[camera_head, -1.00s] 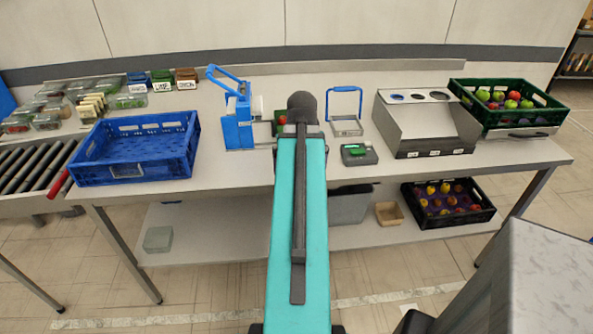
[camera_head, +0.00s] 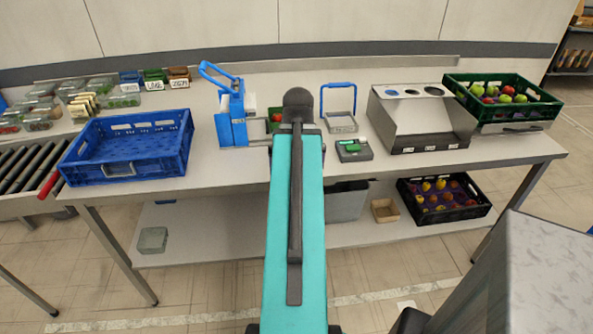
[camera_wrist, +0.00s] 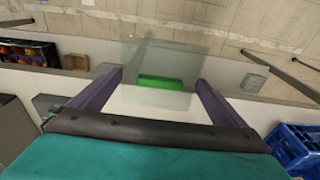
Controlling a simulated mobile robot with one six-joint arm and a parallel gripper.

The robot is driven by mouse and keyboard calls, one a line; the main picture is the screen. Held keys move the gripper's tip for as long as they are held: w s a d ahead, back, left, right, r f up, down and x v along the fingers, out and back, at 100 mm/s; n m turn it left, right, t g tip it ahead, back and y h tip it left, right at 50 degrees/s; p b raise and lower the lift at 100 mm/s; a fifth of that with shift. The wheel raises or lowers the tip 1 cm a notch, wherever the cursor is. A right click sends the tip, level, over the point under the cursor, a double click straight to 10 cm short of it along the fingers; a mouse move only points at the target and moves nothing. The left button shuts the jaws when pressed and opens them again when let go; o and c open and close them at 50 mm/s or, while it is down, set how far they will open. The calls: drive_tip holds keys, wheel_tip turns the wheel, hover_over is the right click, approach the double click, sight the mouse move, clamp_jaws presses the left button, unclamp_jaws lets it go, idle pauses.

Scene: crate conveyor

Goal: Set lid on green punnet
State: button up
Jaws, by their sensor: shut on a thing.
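My gripper (camera_wrist: 150,88) is shut on a clear, see-through lid (camera_wrist: 160,55), held between its two dark purple fingers in the wrist view. A green strip (camera_wrist: 160,82) shows through the lid; I cannot tell whether it is the punnet's wall or part of the lid. In the head view the green punnet (camera_head: 269,126), with something red in it, stands on the table just left of my arm and is partly hidden by it. My gripper and the lid are hidden behind my arm there. The gap between lid and punnet cannot be judged.
A blue press-like device (camera_head: 232,122) stands close left of the punnet. A scale (camera_head: 353,150) and a blue-handled frame (camera_head: 340,122) are to the right, then a grey bin housing (camera_head: 422,145) and green fruit crate (camera_head: 540,112). A blue crate (camera_head: 127,170) sits left.

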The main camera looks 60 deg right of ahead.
drive_tip(key=shift+w, duration=0.15)
drive_tip(key=w+a+n, duration=0.3)
drive_tip(key=w+a, duration=0.7)
drive_tip(key=w, duration=0.2)
drive_tip(key=w+a+n, duration=0.3)
drive_tip(key=w+a, duration=0.7)
drive_tip(key=w, duration=0.3)
drive_tip(key=w+a+n, duration=0.2)
drive_tip(key=w+a, duration=0.3)
drive_tip(key=a, duration=0.9)
drive_tip(key=w+a+r+n+y, duration=0.1)
drive_tip(key=w+a, duration=0.4)
drive_tip(key=a, duration=0.8)
drive_tip(key=shift+a+r+n+t, duration=0.15)
drive_tip(key=shift+a+n+t, duration=0.2)
drive_tip(key=shift+n, duration=0.55)
drive_tip(key=shift+a, duration=0.15)
